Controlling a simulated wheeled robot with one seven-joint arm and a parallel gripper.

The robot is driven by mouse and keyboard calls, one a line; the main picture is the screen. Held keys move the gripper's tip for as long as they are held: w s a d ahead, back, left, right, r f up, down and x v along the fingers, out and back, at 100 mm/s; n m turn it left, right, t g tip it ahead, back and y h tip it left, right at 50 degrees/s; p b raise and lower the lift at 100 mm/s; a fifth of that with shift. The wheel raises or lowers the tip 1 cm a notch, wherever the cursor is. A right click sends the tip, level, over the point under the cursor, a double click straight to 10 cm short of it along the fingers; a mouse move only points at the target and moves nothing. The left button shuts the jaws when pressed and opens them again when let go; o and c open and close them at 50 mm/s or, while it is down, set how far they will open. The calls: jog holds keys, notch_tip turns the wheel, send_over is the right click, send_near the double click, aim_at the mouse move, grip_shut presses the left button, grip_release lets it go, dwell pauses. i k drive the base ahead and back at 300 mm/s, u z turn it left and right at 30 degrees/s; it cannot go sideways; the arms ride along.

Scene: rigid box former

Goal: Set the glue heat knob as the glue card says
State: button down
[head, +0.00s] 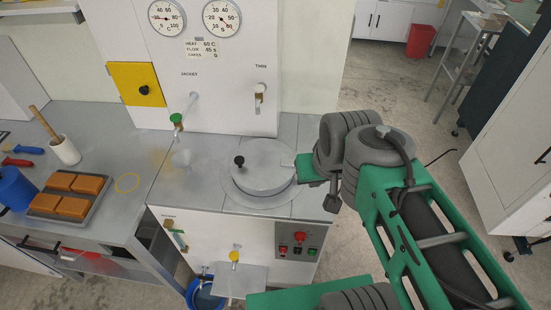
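A white placard (201,49) under two dials on the tall white machine has small print that seems to read "HEAT 60 C", with a flow line and a cakes line below. Whether it is the glue card I cannot tell. A black round knob (144,90) sits on a yellow plate (128,78) left of the dials. A control panel (297,240) low on the front has a red knob or button and smaller ones; its labels are too small to read. My gripper (333,202) is mostly hidden by my arm's end, right of the lidded pot; its fingers are unclear.
The round pot lid (264,168) with a black handle is just left of my arm. A green-handled tap (176,121) and a second tap (260,92) stick out above the worktop. Orange cakes in a tray (98,197) and a brush pot (64,150) stand at left.

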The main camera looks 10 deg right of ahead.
aim_at(300, 236)
jog(key=z, duration=0.6)
jog(key=k, duration=0.85)
jog(key=u, duration=1.35)
jog(key=i, duration=0.5)
jog(key=z, duration=0.1)
